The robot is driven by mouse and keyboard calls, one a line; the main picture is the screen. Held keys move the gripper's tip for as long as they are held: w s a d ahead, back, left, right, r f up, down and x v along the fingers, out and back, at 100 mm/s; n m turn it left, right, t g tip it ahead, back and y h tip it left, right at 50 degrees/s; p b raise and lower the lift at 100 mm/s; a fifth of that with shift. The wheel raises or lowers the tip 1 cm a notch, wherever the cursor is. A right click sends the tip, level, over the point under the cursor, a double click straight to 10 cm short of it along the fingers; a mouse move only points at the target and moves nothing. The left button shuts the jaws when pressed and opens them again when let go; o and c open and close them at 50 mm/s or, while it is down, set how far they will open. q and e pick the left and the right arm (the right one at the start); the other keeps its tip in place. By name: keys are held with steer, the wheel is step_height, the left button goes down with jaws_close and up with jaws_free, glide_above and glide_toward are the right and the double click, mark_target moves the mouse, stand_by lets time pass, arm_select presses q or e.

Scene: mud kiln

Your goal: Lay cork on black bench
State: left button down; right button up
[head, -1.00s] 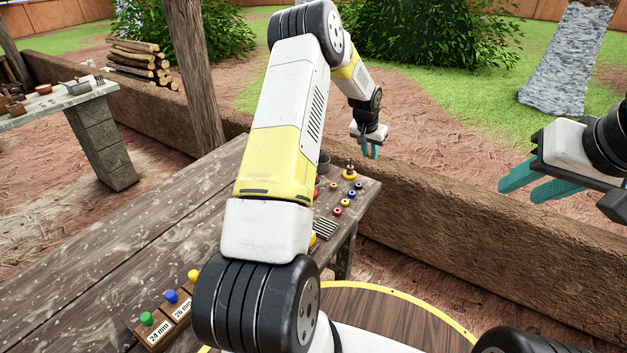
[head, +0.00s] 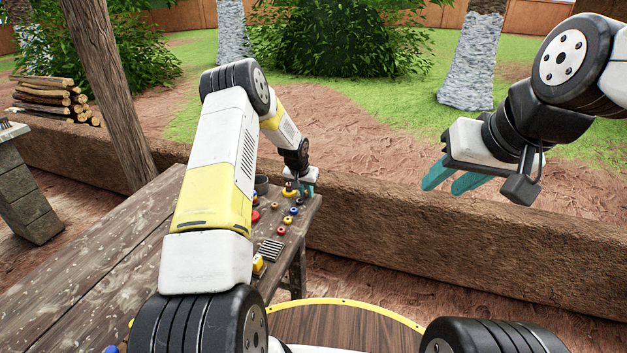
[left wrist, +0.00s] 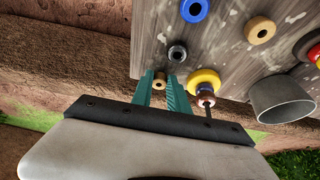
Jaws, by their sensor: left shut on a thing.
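A small tan cork piece with a dark centre (left wrist: 159,85) sits between the teal fingers of my left gripper (left wrist: 162,90) in the left wrist view. My left gripper (head: 307,189) is shut on it, at the far right corner of the weathered table (head: 105,255). The cork is too small to tell in the head view. A black ring (left wrist: 177,53) lies on the tabletop just beyond the fingers. No plainly black bench shows; the table looks grey-brown. My right gripper (head: 455,178) is open and empty, out to the right over the ground.
A yellow-based peg (left wrist: 204,82) stands right beside the left fingers, with a grey cup (left wrist: 282,98) further right. Another tan ring (left wrist: 260,30) and a blue ring (left wrist: 194,9) lie on the table. A low mud wall (head: 450,225) runs behind the table.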

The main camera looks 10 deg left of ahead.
arm_select(q)
steer(key=shift+f, duration=0.2)
steer(key=c, duration=1.3)
jaws_free()
steer(key=s+r, duration=0.7)
steer(key=r, duration=0.4)
steer(key=s+r+t, duration=0.1)
steer(key=s+r, duration=0.6)
steer(key=r, duration=0.4)
steer(key=s+r, duration=0.7)
steer(key=r, duration=0.5)
steer(key=shift+n+t+h, duration=0.4)
steer(key=shift+n+h, duration=0.2)
steer(key=shift+n, duration=0.2)
steer(key=s+r, duration=0.1)
steer(key=s, duration=0.6)
steer(key=s+d+r, duration=0.1)
steer(key=s, duration=0.7)
steer(key=s+r, duration=0.2)
steer(key=s, duration=0.6)
steer(key=shift+s+d, duration=0.25)
steer(key=shift+d, duration=0.15)
